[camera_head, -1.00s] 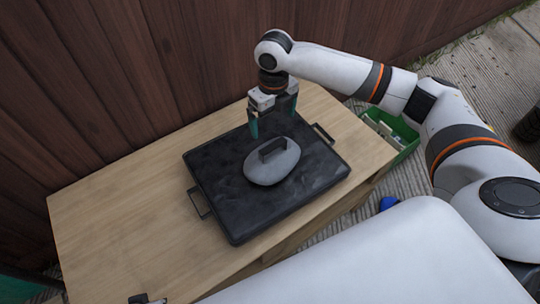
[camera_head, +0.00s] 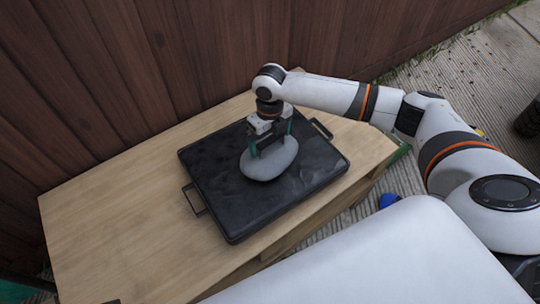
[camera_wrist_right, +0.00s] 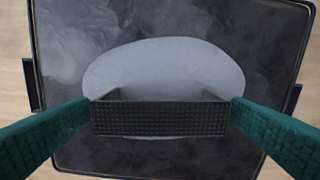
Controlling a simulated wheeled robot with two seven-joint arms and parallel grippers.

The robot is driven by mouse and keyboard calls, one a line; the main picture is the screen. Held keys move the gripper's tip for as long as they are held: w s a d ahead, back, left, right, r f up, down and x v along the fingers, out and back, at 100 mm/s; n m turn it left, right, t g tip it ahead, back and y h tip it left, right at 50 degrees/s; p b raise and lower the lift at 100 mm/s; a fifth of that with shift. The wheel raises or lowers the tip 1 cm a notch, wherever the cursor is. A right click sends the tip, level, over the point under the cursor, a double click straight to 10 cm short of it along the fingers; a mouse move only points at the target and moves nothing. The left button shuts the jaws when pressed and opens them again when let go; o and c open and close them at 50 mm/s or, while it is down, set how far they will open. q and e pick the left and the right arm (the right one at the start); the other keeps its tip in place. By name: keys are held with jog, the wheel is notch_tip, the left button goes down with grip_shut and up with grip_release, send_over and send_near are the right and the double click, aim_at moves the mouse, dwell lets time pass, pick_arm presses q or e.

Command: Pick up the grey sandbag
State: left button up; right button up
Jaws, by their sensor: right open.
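The grey sandbag (camera_head: 268,164) is a smooth rounded oval lying on a black tray (camera_head: 232,213). It also shows in the right wrist view (camera_wrist_right: 165,70). Its dark raised handle (camera_wrist_right: 158,118) stands between my right gripper's two green fingers. My right gripper (camera_head: 270,145) is open over the sandbag, with one finger at each end of the handle. In the right wrist view the fingertips (camera_wrist_right: 160,108) are very near the handle's ends; whether they touch is unclear. My left gripper is not clearly in view.
The tray has side handles and rests on a wooden table (camera_head: 110,225). A brown plank wall (camera_head: 130,60) stands close behind. The left part of the table is clear. A blue object (camera_head: 388,201) lies on the ground at right.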

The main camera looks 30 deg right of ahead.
jog(key=c, duration=2)
jog(key=shift+w+r, duration=0.1)
jog(key=shift+r, duration=0.05)
